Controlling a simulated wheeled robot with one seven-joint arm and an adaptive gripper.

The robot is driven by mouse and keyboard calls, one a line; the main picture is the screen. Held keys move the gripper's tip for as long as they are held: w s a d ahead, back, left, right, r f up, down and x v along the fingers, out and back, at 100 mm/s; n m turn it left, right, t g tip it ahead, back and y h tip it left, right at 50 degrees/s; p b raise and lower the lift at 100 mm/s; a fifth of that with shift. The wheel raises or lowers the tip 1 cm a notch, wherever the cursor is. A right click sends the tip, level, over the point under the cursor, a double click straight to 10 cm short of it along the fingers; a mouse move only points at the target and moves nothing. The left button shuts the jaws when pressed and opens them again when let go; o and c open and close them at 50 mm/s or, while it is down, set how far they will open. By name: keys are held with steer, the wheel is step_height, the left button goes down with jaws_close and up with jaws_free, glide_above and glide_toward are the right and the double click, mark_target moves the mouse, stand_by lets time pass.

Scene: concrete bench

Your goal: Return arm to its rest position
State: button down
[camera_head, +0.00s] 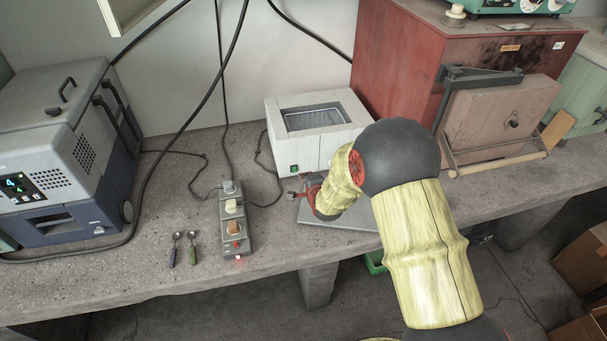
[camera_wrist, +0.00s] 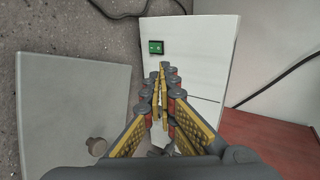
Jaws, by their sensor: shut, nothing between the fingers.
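My gripper (camera_wrist: 163,72) is shut and empty in the wrist view, its fingers together in front of the white box (camera_wrist: 185,70). In the head view my gripper (camera_head: 292,196) is low over the bench, in front of the same white box (camera_head: 285,155), and my arm bends down to it from the right. I cannot tell whether the fingertips touch the box. The box has an open top with a basket-like inside and a green switch (camera_head: 294,169), also seen in the wrist view (camera_wrist: 157,47). A grey plate (camera_head: 345,238) with a knob lies on the bench (camera_head: 180,265) below my gripper.
A power strip (camera_head: 235,240) with several plugs and two small spoons (camera_head: 183,250) lie left of the box. A grey-blue machine (camera_head: 70,150) stands at far left. A red furnace (camera_head: 400,60) with a door stands right. Black cables hang down the wall.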

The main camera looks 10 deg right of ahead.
steer(key=shift+v, duration=0.75)
steer(key=shift+r, duration=0.1)
steer(key=s+f+n+g, duration=0.2)
steer(key=s+f+n, duration=0.1)
steer(key=s, duration=0.1)
steer(key=s+f+n+g, duration=0.2)
steer(key=s+f, duration=0.2)
steer(key=shift+f+n, duration=0.3)
steer(key=shift+n, duration=0.1)
steer(key=s+r+n+g, duration=0.3)
steer(key=s+r+n, duration=0.3)
steer(key=s+r, duration=0.75)
steer(key=s+r+n+g, duration=0.3)
steer(key=s+r+n, duration=0.3)
steer(key=s+r, duration=0.75)
steer(key=s+r+t, duration=0.3)
steer(key=s+r, duration=0.2)
steer(key=r, duration=0.1)
steer(key=shift+s+a+r+t, duration=0.15)
steer(key=shift+r+t, duration=0.05)
steer(key=shift+t, duration=0.1)
